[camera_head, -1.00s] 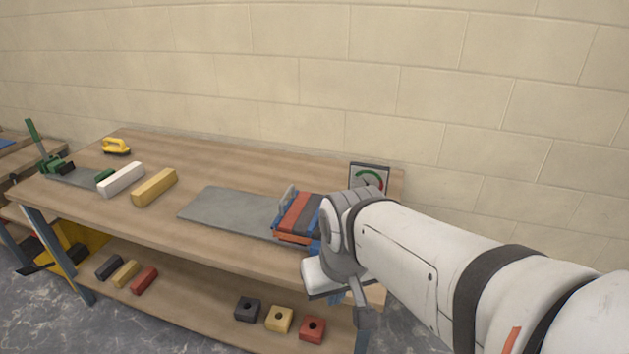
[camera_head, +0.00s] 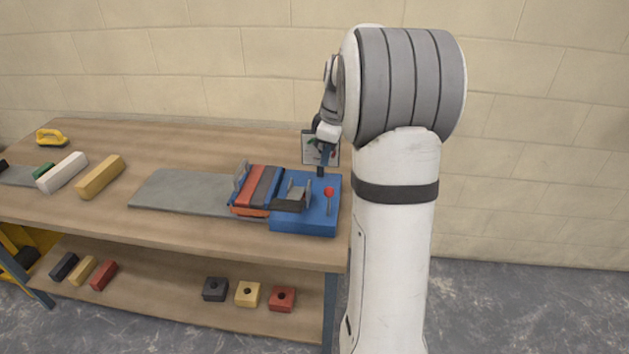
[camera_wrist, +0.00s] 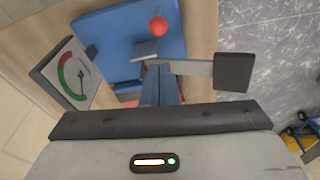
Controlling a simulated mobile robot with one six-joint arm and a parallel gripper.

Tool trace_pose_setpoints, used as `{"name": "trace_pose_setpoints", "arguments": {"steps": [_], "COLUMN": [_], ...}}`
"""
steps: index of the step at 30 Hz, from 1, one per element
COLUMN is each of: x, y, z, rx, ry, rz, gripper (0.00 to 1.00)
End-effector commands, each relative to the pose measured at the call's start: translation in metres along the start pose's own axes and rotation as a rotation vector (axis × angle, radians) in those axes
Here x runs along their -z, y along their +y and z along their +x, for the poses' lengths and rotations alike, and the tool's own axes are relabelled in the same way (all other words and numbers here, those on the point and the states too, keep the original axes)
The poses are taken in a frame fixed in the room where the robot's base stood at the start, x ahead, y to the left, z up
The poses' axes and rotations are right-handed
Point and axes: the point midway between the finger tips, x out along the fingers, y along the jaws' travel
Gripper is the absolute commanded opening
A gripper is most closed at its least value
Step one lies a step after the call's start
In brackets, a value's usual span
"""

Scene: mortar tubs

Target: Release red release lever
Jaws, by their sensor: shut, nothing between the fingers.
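The red release lever (camera_head: 328,191) is a short stem with a round red knob on top of a blue box (camera_head: 300,222) at the right end of the bench. In the wrist view the red knob (camera_wrist: 158,26) is at the top, beyond the fingertips. My gripper (camera_head: 321,173) is shut and empty, pointing down above the back of the blue box, apart from the knob. Its closed fingers (camera_wrist: 160,82) also show in the wrist view. A grey bar with a black grip (camera_wrist: 232,72) sits near the fingertips there; the black grip (camera_head: 288,205) is left of the knob in the head view.
A dial gauge (camera_head: 309,148) stands behind the box, partly hidden by my arm. Striped red and grey bars (camera_head: 256,188) and a grey plate (camera_head: 180,190) lie to the left. Coloured blocks (camera_head: 247,293) sit on the lower shelf. The bench front is clear.

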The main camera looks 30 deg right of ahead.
Motion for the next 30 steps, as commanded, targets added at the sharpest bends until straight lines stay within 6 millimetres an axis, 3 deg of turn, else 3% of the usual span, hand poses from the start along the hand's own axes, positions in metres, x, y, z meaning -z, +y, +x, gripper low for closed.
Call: {"name": "trace_pose_setpoints", "arguments": {"steps": [14, 24, 30], "x": [0.001, 0.001, 0.001], "y": [0.001, 0.0, 0.0], "z": [0.01, 0.069, 0.093], "rx": [0.002, 0.005, 0.003], "ry": [0.0, 0.0, 0.0], "rz": [-0.005, -0.006, -0.007], "gripper": [0.0, 0.0, 0.0]}}
